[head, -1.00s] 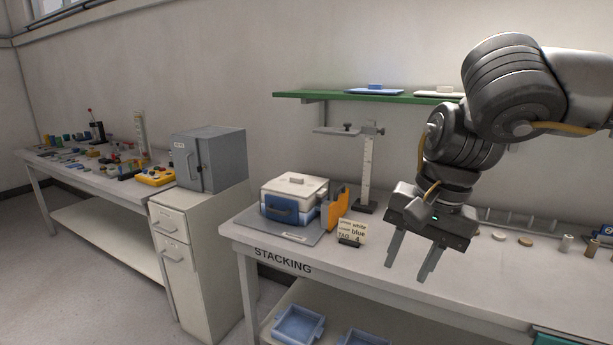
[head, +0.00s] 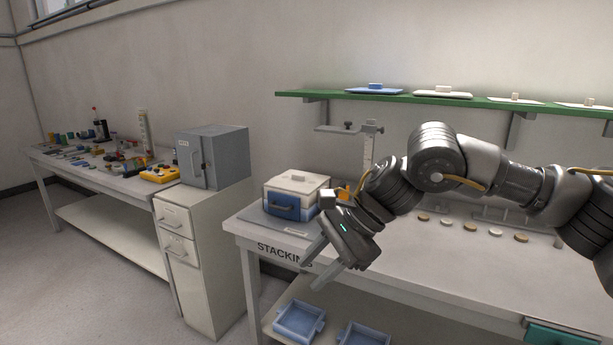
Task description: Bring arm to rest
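My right gripper (head: 332,272) comes in from the right in the head view. It hangs tilted in front of the front edge of the stacking table (head: 440,285), pointing down and to the left. Its two fingers are apart with nothing between them. The arm reaches across the table and hides part of its top. A white and blue stacked box (head: 290,207) with a white lid stands on a grey plate at the table's left end, behind the gripper. My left gripper is not in this view.
A green shelf (head: 400,95) with several lids runs along the wall above. A height gauge (head: 368,150) stands behind the arm. A grey furnace-like box (head: 212,157) sits on a cabinet (head: 195,265) at left. Blue trays (head: 299,318) lie on the lower shelf. A cluttered bench (head: 100,165) stands far left.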

